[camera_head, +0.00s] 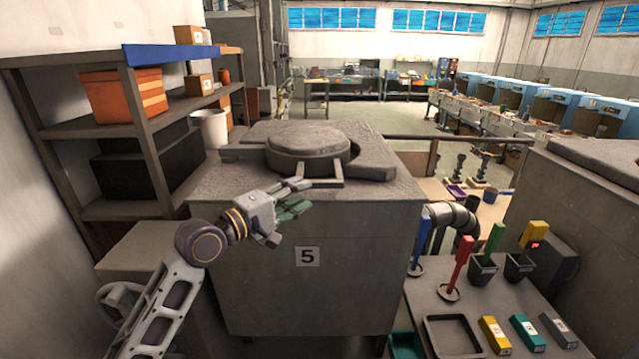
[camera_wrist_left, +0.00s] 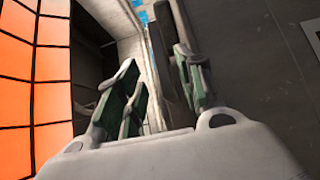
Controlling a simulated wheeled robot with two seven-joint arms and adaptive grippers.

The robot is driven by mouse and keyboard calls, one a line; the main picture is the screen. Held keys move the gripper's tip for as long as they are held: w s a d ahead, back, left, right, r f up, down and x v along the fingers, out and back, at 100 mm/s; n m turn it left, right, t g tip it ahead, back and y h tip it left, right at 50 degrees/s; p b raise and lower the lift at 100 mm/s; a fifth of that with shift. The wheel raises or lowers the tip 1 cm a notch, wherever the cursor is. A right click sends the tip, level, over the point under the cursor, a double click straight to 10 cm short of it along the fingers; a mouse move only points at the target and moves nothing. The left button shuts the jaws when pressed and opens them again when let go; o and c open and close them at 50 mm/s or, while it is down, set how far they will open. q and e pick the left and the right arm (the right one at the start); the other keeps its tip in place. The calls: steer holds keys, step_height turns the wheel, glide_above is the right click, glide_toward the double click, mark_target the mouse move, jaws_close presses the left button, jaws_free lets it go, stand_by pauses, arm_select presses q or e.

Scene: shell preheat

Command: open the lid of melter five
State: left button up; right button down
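Melter five (camera_head: 350,235) is a large grey block with a "5" plate on its front. Its round grey lid (camera_head: 308,142) lies flat on the top, with a handle bar (camera_head: 322,183) sticking out at the front edge. My left gripper (camera_head: 300,198) is in front of the melter, just below and left of the handle bar. Whether a fingertip touches the bar is unclear. My right gripper is not in view.
A shelf with an orange box (camera_head: 122,95) and a blue edge stands at the left. A low table (camera_head: 475,325) at the right holds coloured-handled tools, small blocks and a dark tray. Another grey block (camera_head: 580,200) stands at the far right.

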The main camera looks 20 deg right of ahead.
mark_target(316, 187)
arm_select(q)
steer(key=shift+p+x, duration=0.55)
steer(key=shift+x, duration=3.25)
steer(key=shift+f, duration=0.1)
jaws_close()
